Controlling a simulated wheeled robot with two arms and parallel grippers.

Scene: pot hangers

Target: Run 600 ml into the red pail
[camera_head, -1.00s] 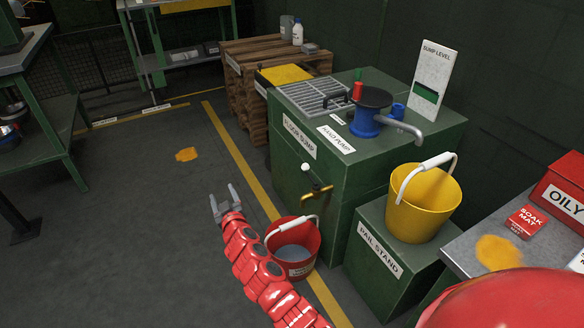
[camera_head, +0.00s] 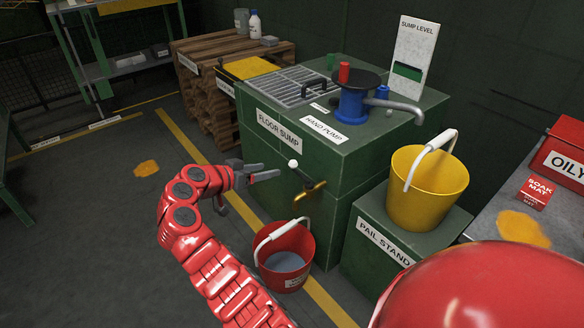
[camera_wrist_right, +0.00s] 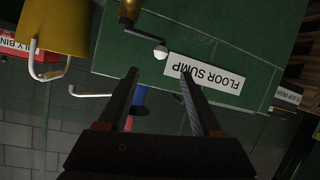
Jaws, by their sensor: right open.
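The red pail (camera_head: 284,272) stands on the floor against the green sump cabinet, its white handle raised. Grey-blue liquid shows inside it. A brass tap (camera_head: 312,190) sticks out from the cabinet front above the pail, with a lever ending in a white ball knob (camera_head: 293,163). No stream shows from the tap. My right gripper (camera_head: 265,198) is open and empty, just left of the knob. In the right wrist view, the knob (camera_wrist_right: 160,52) shows ahead of and between the open fingers (camera_wrist_right: 158,76), apart from them. My left gripper is out of view.
A yellow pail (camera_head: 428,190) stands on the green pail stand (camera_head: 365,205). A blue hand pump (camera_head: 352,105) and the sump level board (camera_head: 409,60) are on the cabinet top. Wooden pallets (camera_head: 205,95) stand behind. Floor at left is open.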

